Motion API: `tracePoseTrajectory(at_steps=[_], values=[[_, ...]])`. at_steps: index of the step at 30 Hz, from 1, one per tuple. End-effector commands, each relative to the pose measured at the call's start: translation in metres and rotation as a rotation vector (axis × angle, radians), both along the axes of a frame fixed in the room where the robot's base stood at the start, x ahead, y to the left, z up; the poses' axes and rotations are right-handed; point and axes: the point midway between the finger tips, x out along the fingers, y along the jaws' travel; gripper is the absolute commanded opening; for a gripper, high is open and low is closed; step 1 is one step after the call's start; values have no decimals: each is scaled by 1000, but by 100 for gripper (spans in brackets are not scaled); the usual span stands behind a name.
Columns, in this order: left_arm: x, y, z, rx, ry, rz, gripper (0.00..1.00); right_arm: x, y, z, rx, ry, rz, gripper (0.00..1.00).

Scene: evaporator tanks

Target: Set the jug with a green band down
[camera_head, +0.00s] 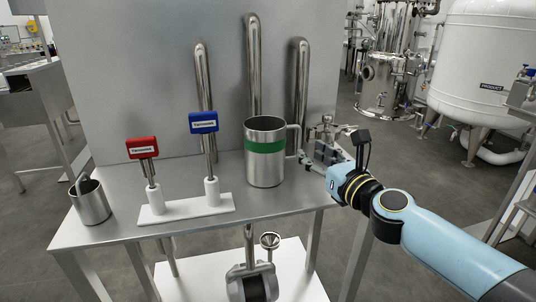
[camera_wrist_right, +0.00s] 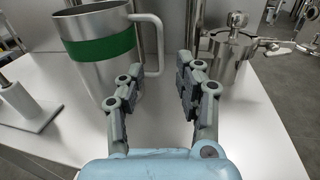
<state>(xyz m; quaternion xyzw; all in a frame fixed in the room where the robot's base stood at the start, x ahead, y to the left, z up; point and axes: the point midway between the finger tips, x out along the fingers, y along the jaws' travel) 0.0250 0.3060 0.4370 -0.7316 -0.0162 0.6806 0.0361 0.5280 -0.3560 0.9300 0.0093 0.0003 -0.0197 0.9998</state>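The steel jug with a green band (camera_head: 265,165) stands upright on the steel table (camera_head: 262,203), its handle to the right. In the right wrist view the jug (camera_wrist_right: 98,72) fills the upper left, and its handle shows ahead of the fingers. My right gripper (camera_head: 318,155) is just right of the handle. In the right wrist view my right gripper (camera_wrist_right: 160,82) has its fingers spread, with a clear gap and nothing held between them. Whether a finger touches the handle cannot be told. My left gripper is out of view.
A white stand (camera_head: 185,213) with red and blue tagged tools is left of the jug. A small steel cup (camera_head: 91,204) stands at the far left. A lidded steel pot (camera_wrist_right: 232,55) is close behind the right fingers. Vertical pipes (camera_head: 253,70) rise at the back.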

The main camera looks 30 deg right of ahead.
Motion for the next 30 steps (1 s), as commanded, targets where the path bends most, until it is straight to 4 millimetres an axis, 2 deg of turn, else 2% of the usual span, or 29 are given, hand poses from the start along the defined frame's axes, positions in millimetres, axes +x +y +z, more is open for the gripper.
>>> tracePoseTrajectory(at_steps=[9,12,20,28,30], values=[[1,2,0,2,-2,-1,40,44,-2,0,0,-2,0,35],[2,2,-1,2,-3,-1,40,53,-2,0,-1,-1,0,35],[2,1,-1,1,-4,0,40,55,-2,0,-1,0,1,35],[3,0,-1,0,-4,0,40,55,-2,0,-1,0,1,0],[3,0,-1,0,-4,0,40,55,-2,0,-1,0,1,0]])
